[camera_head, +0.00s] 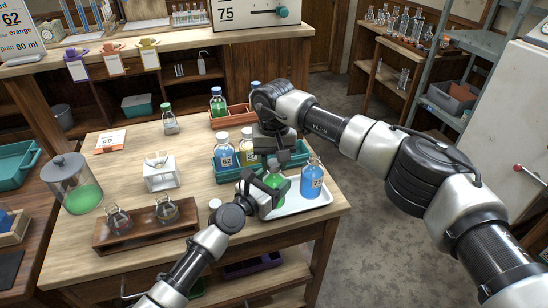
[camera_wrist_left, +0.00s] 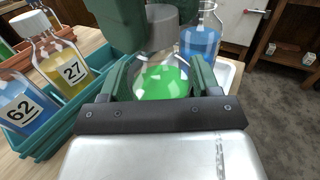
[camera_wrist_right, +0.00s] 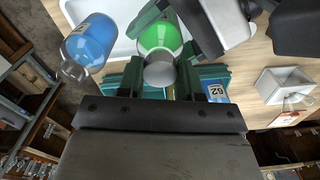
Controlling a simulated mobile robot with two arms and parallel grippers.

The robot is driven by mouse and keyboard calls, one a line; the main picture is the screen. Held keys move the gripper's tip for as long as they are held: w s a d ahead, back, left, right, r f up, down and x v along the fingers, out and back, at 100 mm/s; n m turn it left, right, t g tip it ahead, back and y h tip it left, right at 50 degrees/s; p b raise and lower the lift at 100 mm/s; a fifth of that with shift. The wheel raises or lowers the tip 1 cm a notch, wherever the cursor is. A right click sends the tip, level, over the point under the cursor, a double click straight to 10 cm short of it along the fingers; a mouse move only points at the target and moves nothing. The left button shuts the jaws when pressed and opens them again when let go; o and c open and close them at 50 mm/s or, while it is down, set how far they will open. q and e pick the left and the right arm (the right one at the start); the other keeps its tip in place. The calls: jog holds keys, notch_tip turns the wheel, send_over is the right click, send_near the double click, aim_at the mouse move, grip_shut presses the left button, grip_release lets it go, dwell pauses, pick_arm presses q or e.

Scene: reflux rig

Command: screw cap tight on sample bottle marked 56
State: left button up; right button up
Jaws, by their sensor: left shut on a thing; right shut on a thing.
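A round bottle of green liquid (camera_head: 275,182) stands at the white tray (camera_head: 297,206); it also shows in the left wrist view (camera_wrist_left: 160,85) and right wrist view (camera_wrist_right: 159,36). Its number is not visible. My left gripper (camera_head: 267,187) is shut around the bottle from the near side. My right gripper (camera_head: 284,158) is above it, shut on a grey cap (camera_wrist_right: 160,70). The cap (camera_wrist_left: 168,28) is in line with the bottle's neck. The fingers hide the join, so I cannot tell how far it is seated.
A blue bottle (camera_head: 312,182) stands close to the right on the tray. A teal crate (camera_head: 232,174) with bottles marked 62 (camera_head: 224,153) and 27 (camera_wrist_left: 71,72) is just behind. A white cap (camera_head: 215,204) lies left of my left gripper. A wooden flask rack (camera_head: 143,231) stands front left.

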pick_arm(q)
grip_shut()
pick_arm(e)
jog(key=m, duration=0.3)
jog(key=shift+m, duration=0.4)
jog(key=m, duration=0.3)
jog(key=shift+m, duration=0.4)
jog(key=m, duration=0.5)
jog(key=shift+m, duration=0.3)
jog(key=m, duration=0.3)
jog(key=shift+m, duration=0.3)
jog(key=m, duration=0.7)
jog(key=shift+m, duration=0.4)
jog(key=m, duration=0.3)
jog(key=shift+m, duration=0.3)
jog(key=m, duration=0.3)
jog(key=shift+m, duration=0.4)
jog(key=m, duration=0.9)
jog(key=shift+f+m, duration=0.1)
jog(key=shift+m, duration=0.2)
jog(key=m, duration=0.5)
jog(key=shift+m, duration=0.4)
jog(key=m, duration=0.6)
jog(key=o, duration=0.9)
